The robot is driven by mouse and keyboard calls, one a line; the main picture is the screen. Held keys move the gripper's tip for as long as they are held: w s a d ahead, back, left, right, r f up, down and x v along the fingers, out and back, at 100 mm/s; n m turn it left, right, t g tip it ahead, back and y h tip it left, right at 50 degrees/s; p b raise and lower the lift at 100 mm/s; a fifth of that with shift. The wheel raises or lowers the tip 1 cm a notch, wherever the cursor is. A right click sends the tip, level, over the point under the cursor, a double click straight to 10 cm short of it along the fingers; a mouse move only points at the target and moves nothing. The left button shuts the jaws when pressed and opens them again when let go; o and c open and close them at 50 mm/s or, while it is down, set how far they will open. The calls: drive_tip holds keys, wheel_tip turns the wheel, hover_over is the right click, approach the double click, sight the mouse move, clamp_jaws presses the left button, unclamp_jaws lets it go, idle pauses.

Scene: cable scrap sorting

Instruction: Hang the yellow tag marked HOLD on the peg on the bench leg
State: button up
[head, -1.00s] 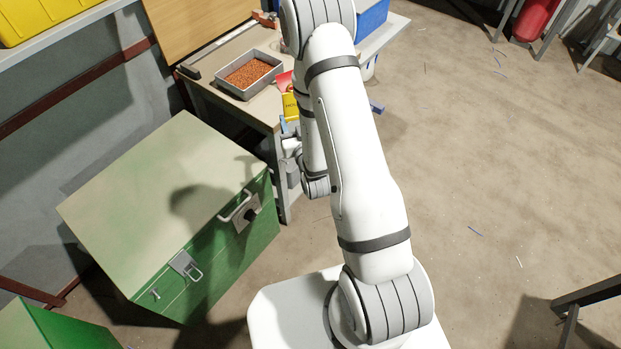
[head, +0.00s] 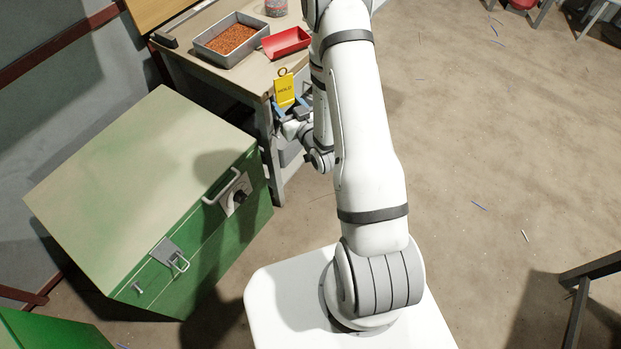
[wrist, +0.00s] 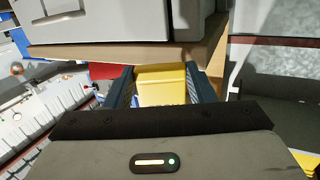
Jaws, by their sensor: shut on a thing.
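The yellow tag marked HOLD (head: 285,90) stands upright in my gripper (head: 289,109), with a ring at its top. It is at the near edge of the workbench (head: 190,68) in the head view. In the wrist view the tag (wrist: 162,84) sits between the two dark fingers of my gripper (wrist: 161,90), which are shut on it. The bench leg (head: 272,160) shows below the bench corner, just left of my gripper. I cannot make out the peg in either view.
A grey tray of copper-coloured granules (head: 204,47) and a red scoop or tray (head: 286,43) lie on the bench. A large green chest (head: 215,248) with handle and latch stands left of my arm. Open floor (head: 480,130) with cable scraps lies to the right.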

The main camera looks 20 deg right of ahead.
drive_tip(key=s+d+f+n+g+y+b, duration=0.2)
drive_tip(key=f+y+b, duration=0.1)
drive_tip(key=f+b, duration=0.7)
drive_tip(key=s+d+f+n+g+y+b, duration=0.2)
drive_tip(key=f+b, duration=0.8)
drive_tip(key=f, duration=0.6)
drive_tip(key=shift+s+n+y, duration=0.5)
drive_tip(key=shift+s+n, duration=0.2)
drive_tip(key=shift+s, duration=0.05)
drive_tip(key=shift+r+x, duration=0.25)
drive_tip(key=shift+x, duration=1.85)
drive_tip(key=shift+r+x, duration=0.2)
drive_tip(key=shift+x, duration=1.95)
drive_tip(key=shift+c, duration=0.3)
drive_tip(key=shift+w+a+f+b, duration=0.4)
drive_tip(key=shift+w+f+b, duration=0.1)
drive_tip(key=shift+w+b, duration=0.05)
drive_tip(key=shift+c, duration=0.4)
drive_tip(key=o, duration=1)
drive_tip(key=shift+c, duration=0.2)
